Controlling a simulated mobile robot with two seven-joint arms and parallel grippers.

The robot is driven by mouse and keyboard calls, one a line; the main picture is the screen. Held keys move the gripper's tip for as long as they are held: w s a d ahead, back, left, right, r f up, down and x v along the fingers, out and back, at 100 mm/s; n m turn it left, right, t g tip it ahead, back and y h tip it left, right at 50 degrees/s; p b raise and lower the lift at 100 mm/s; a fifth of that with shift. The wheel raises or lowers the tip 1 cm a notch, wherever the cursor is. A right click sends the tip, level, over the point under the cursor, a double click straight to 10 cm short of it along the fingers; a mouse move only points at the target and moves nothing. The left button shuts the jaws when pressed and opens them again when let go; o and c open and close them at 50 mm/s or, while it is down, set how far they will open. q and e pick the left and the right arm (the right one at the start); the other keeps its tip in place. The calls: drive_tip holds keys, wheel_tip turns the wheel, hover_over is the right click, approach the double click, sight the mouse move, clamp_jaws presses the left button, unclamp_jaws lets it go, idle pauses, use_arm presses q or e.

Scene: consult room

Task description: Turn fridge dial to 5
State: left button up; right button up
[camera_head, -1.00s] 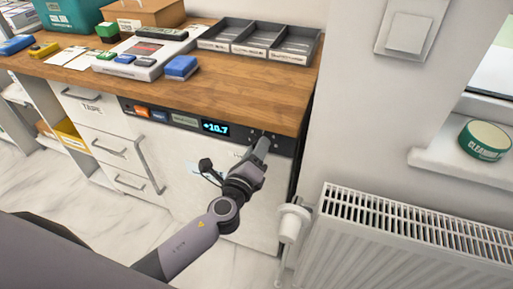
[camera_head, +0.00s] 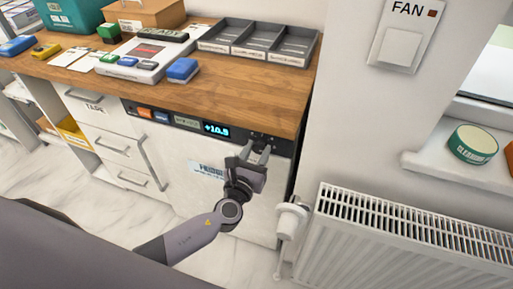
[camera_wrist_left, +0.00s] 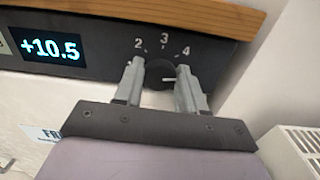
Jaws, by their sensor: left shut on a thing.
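The fridge (camera_head: 185,185) is a white-fronted unit under the wooden worktop, with a black control strip along its top. Its display (camera_head: 216,129) reads +10.5 and also shows in the left wrist view (camera_wrist_left: 50,47). The dark round dial (camera_wrist_left: 160,73) sits at the strip's right end, with 2, 3 and 4 visible around it; other numbers are hidden. A short white mark shows on the dial, but its exact setting is unclear. My left gripper (camera_head: 259,151) has its two fingers (camera_wrist_left: 163,72) on either side of the dial and is shut on it. My right gripper is not in view.
A white radiator (camera_head: 400,235) with a valve (camera_head: 291,219) stands to the right of the fridge. The worktop (camera_head: 225,85) above holds a grey divided tray (camera_head: 258,41) and a blue block (camera_head: 182,69). A drawer unit (camera_head: 115,140) is to the left.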

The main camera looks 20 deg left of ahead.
use_arm(q)
drive_tip(key=shift+m+p, duration=0.7)
drive_tip(key=shift+m, duration=1.2)
drive_tip(key=shift+f, duration=0.1)
drive_tip(key=o, duration=1.1)
drive_tip(key=shift+c, duration=0.2)
drive_tip(key=s, duration=0.7)
drive_tip(key=shift+s+a, duration=0.1)
